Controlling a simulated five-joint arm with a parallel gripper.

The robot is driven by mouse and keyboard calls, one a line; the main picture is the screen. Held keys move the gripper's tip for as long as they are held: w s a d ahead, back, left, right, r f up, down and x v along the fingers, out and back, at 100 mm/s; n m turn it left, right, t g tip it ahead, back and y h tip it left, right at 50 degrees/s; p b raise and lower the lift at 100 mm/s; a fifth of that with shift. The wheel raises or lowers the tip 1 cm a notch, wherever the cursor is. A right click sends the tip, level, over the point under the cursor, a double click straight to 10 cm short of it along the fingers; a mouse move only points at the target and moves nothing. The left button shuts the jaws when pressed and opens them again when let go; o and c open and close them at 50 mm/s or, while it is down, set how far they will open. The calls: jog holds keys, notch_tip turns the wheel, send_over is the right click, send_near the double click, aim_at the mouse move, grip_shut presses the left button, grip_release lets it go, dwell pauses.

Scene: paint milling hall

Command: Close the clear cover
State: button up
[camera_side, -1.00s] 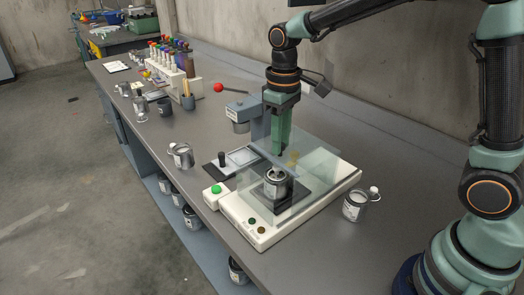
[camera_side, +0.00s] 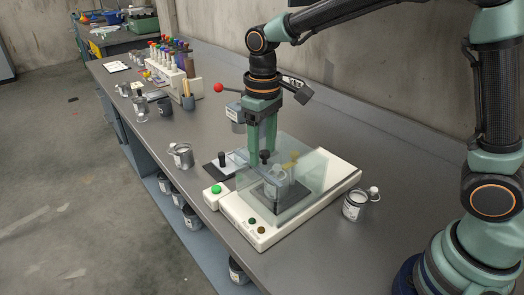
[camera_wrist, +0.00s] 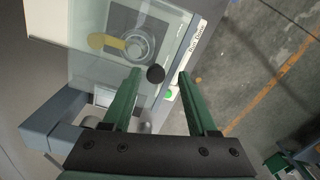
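The clear cover (camera_side: 305,180) is down over the white machine (camera_side: 250,232), enclosing a small metal can (camera_side: 277,185). It looks lowered; I cannot tell whether its edge rests fully on the base. A dark round knob (camera_side: 265,157) is at the cover's left side. My gripper (camera_side: 262,152) points down beside the knob. In the wrist view, the green fingers of my gripper (camera_wrist: 159,73) are apart, with the black knob (camera_wrist: 155,74) between their tips and gaps showing. The cover (camera_wrist: 85,60) also shows there, with the can beneath it.
A lidded can (camera_side: 354,205) stands right of the machine, and another can (camera_side: 181,156) stands to its left. A bottle rack (camera_side: 172,72) stands farther back. The front right bench is mostly clear.

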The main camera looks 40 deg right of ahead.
notch_tip(320, 180, up, 12)
dwell(0.6)
jog(key=s+d+f+m+t, duration=0.1)
jog(key=s+d+f+t, duration=0.1)
jog(key=s+d, duration=0.3)
jog(key=s+d+f+m+t, duration=0.2)
jog(key=s+d+f+t, duration=0.1)
jog(key=s+d, duration=0.3)
jog(key=shift+s+d+t, duration=0.15)
jog(key=shift+s+t, duration=0.1)
jog(key=shift+t, duration=0.05)
jog(key=shift+c, duration=0.3)
dwell(0.5)
